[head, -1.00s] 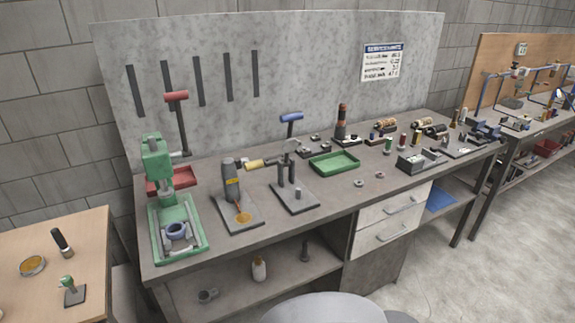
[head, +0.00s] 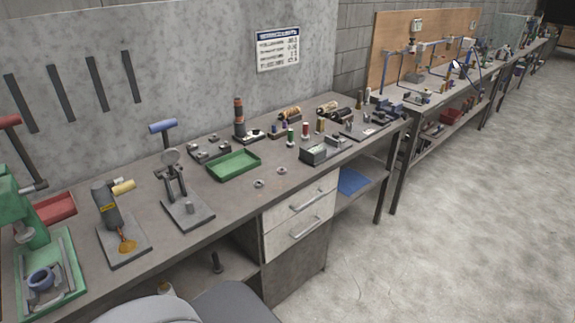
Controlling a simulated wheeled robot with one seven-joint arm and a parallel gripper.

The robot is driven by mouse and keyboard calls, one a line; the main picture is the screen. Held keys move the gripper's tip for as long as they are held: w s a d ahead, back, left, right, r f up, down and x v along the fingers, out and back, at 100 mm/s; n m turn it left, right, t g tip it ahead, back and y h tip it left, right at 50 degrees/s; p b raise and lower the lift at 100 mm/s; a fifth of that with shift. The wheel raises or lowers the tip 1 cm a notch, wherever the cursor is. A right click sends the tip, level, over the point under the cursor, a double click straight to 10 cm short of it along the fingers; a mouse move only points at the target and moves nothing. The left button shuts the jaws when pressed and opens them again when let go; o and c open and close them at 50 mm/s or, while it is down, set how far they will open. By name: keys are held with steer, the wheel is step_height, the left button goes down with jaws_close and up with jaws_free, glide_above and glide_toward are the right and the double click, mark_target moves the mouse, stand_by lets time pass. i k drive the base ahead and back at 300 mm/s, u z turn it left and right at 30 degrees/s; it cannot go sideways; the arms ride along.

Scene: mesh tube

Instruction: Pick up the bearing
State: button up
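Two small metal rings lie flat on the workbench (head: 225,215) near its front edge, just right of the green tray (head: 234,166). The left ring (head: 259,184) is grey and looks like a bearing. The right ring (head: 281,170) is similar and a little farther back. They are too small to tell which is the bearing. Both lie apart from other things. My gripper is not in view; only grey rounded parts of my own body show at the bottom edge.
A stand with a blue-handled tool (head: 187,205) and a green press (head: 40,270) stand to the left. A grey box (head: 318,152) and several spools stand to the right. Drawers (head: 300,220) are below the rings. The floor (head: 440,230) at right is clear.

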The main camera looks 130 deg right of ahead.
mark_target(282, 171)
steer(key=z, duration=0.05)
steer(key=k, duration=2.5)
steer(key=z, duration=0.85)
